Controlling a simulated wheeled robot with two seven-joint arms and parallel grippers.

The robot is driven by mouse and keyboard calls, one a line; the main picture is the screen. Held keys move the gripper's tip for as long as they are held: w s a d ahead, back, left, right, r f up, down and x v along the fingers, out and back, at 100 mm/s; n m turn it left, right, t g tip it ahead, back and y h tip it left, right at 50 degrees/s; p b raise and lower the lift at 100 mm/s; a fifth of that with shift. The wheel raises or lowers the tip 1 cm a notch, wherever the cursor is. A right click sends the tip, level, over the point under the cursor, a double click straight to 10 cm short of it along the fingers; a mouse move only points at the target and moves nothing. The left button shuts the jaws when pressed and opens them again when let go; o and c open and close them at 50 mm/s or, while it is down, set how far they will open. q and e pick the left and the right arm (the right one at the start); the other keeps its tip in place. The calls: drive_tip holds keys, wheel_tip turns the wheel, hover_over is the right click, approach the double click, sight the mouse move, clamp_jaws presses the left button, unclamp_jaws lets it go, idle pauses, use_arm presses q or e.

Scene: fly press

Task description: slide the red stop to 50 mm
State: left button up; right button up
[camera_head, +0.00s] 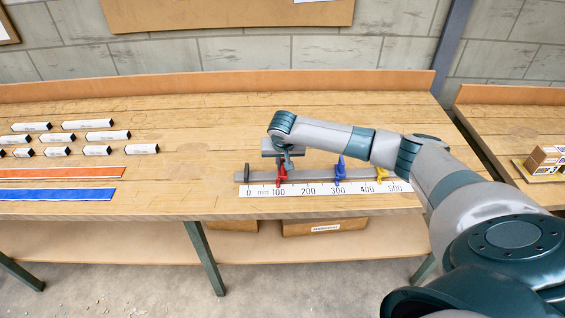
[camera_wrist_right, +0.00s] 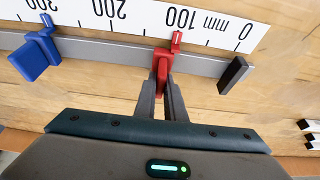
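The red stop (camera_head: 281,174) sits on the grey rail (camera_head: 310,176) above the white mm scale. In the right wrist view, the red stop (camera_wrist_right: 162,66) has its pointer close to the 100 mark of the scale, which appears upside down. My right gripper (camera_wrist_right: 161,88) reaches down to the stop, with one finger on each side of its red body. The fingers look shut on it, with no clear gap. In the head view my right gripper (camera_head: 287,160) partly covers the stop's upper part. My left gripper is not in view.
A blue stop (camera_head: 339,170) stands near 300 and a yellow stop (camera_head: 380,173) beyond it, partly behind my arm. A dark end block (camera_wrist_right: 235,74) closes the rail near 0. The rail between the red stop and that block is clear. Labelled bars and strips lie left.

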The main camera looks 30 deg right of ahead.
clamp_jaws()
drive_tip(key=shift+a, duration=0.1)
drive_tip(key=w+a, duration=0.2)
drive_tip(key=a, duration=0.2)
drive_tip(key=shift+w+a+p, duration=0.1)
drive_tip(key=shift+w+p, duration=0.25)
drive_tip(key=shift+w, duration=0.05)
drive_tip(key=o, duration=0.6)
unclamp_jaws()
drive_tip(key=shift+s+r, duration=0.1)
drive_tip(key=b+v, duration=0.4)
drive_tip(key=v, duration=1.3)
drive_tip(key=shift+r, duration=0.1)
